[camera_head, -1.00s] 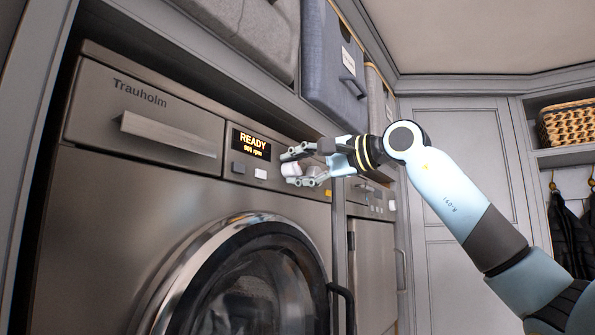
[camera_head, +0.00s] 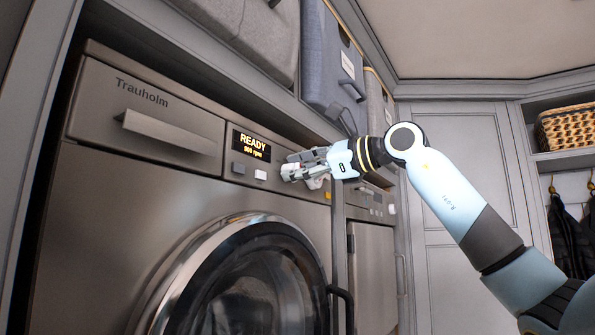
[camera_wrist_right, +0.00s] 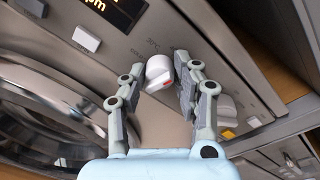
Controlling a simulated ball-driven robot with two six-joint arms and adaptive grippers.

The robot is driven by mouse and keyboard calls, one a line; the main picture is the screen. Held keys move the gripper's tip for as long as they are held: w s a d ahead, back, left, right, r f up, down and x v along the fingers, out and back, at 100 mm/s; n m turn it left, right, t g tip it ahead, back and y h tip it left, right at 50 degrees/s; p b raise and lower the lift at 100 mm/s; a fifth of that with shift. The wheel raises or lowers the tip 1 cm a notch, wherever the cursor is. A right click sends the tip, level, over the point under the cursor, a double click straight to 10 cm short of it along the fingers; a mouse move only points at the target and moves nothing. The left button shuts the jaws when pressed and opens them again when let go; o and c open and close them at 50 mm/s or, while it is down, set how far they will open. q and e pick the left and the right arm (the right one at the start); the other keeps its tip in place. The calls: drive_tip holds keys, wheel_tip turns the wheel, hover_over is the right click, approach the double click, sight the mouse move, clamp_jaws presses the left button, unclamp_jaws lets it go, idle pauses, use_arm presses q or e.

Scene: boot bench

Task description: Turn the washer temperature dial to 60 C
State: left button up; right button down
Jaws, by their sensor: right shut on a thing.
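The washer (camera_head: 130,200) has a dark display (camera_head: 251,145) reading READY, with a second line of small text ending in rpm. My right gripper (camera_head: 291,171) is at its control panel, right of the display. In the right wrist view, the gripper (camera_wrist_right: 159,74) is shut on a white dial (camera_wrist_right: 158,71) with a red mark. Fingers mostly hide this dial in the head view. A second white dial (camera_wrist_right: 226,112) sits beside the right finger, outside the grip. My left gripper is out of view.
Two push buttons (camera_head: 260,174) lie below the display. The round door (camera_head: 240,270) is shut below the panel, with a dark handle (camera_head: 342,305). Fabric boxes (camera_head: 335,75) stand on the shelf above. Another appliance (camera_head: 372,250) stands close on the right.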

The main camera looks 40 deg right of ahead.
drive_tip(key=m, duration=0.6)
drive_tip(key=shift+f+m, duration=0.1)
drive_tip(key=shift+m, duration=0.3)
idle(0.4)
drive_tip(key=c, duration=1)
unclamp_jaws()
drive_tip(key=shift+d, duration=0.1)
drive_tip(key=shift+f+v, duration=0.1)
drive_tip(key=shift+v, duration=1.75)
drive_tip(key=shift+f+v, duration=0.15)
drive_tip(key=shift+v, duration=1.7)
drive_tip(key=shift+r, duration=0.1)
